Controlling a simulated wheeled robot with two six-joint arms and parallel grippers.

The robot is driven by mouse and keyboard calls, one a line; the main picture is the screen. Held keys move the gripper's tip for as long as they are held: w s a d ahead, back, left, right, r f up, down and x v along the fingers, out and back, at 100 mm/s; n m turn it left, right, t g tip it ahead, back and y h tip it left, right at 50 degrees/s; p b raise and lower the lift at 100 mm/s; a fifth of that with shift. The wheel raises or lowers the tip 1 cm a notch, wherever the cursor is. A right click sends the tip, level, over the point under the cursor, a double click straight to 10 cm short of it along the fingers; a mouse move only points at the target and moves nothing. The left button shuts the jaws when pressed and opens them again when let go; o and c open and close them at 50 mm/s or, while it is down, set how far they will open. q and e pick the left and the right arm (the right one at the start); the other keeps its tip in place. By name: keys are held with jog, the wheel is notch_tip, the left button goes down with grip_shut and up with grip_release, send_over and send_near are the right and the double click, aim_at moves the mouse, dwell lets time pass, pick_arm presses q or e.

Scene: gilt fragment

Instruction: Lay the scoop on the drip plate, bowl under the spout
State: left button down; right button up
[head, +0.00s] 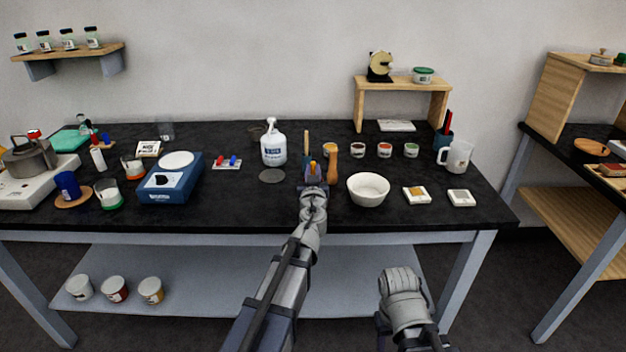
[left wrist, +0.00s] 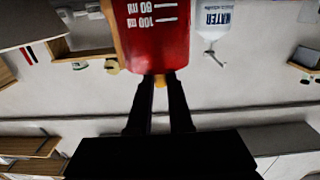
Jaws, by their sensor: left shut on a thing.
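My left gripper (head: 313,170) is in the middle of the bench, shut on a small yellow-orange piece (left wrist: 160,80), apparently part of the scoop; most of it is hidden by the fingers. In the left wrist view, upside down, a red container (left wrist: 155,35) with ml marks is close beyond the fingertips; whether they touch I cannot tell. A thin grey disc (head: 272,175), apparently the drip plate, lies bare to the left of the gripper. The white water bottle (head: 274,146) with a pump spout stands just behind it; it also shows in the left wrist view (left wrist: 214,18).
A brown, rounded tool (head: 331,165) stands close to the gripper's right. A white bowl (head: 368,189) is further right. A blue scale (head: 170,179) and a small rack (head: 227,165) are left. Several small jars (head: 385,150) stand behind. The bench front around the disc is clear.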

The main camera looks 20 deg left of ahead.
pick_arm(q)
jog(key=shift+f, duration=0.15)
jog(key=c, duration=0.8)
grip_release()
jog(key=shift+c, duration=0.2)
